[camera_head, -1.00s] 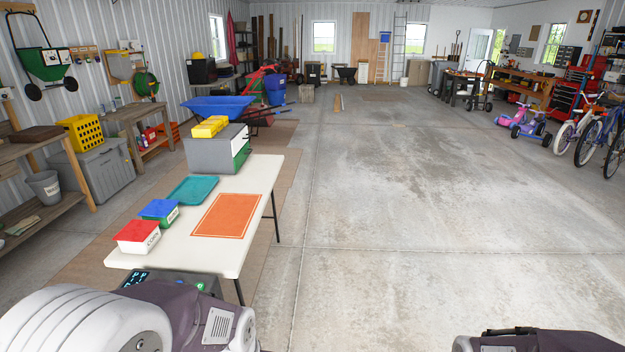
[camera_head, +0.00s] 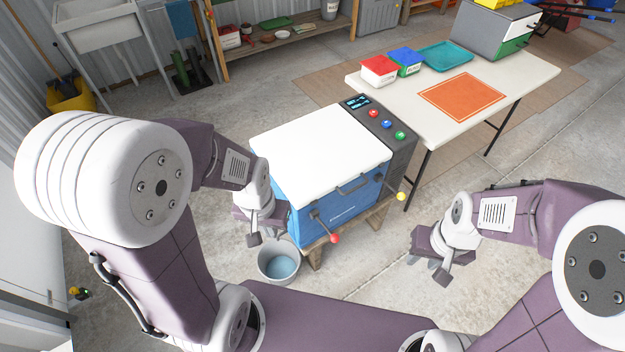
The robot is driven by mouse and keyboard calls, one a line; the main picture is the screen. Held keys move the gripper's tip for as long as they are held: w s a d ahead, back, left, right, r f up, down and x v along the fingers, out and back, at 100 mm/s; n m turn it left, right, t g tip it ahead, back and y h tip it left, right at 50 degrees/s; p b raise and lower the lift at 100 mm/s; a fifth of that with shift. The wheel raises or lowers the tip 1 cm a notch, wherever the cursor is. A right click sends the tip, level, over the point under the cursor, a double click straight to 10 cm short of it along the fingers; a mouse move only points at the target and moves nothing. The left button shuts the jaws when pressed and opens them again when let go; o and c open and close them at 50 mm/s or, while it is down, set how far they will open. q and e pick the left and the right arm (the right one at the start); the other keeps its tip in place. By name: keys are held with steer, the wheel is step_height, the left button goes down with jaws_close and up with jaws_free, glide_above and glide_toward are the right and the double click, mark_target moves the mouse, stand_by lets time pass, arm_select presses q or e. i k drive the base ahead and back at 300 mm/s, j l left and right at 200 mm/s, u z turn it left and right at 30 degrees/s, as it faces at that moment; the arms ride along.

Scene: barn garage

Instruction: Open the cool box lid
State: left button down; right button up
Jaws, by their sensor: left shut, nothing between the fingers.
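The cool box (camera_head: 325,210) is a blue chest with a white lid (camera_head: 320,150). The lid lies flat and looks shut. A dark handle (camera_head: 352,187) sits at the lid's front edge. Levers with a red knob (camera_head: 334,238) and a yellow knob (camera_head: 401,196) stick out from the front. My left gripper (camera_head: 262,236) is shut and empty beside the box's front left corner, above a bucket. My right gripper (camera_head: 430,268) looks open and empty, off to the right of the box, apart from it.
A grey panel (camera_head: 402,148) with coloured buttons and a display adjoins the box's right side. A grey bucket (camera_head: 279,262) stands on the floor near its front left. A white table (camera_head: 520,80) with bins and an orange mat stands behind right. Floor at right is clear.

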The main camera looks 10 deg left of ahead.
mark_target(310, 156)
steer(key=i+j+u, duration=0.15)
steer(key=u, duration=0.25)
steer(key=i+u, duration=0.2)
steer(key=u, duration=0.2)
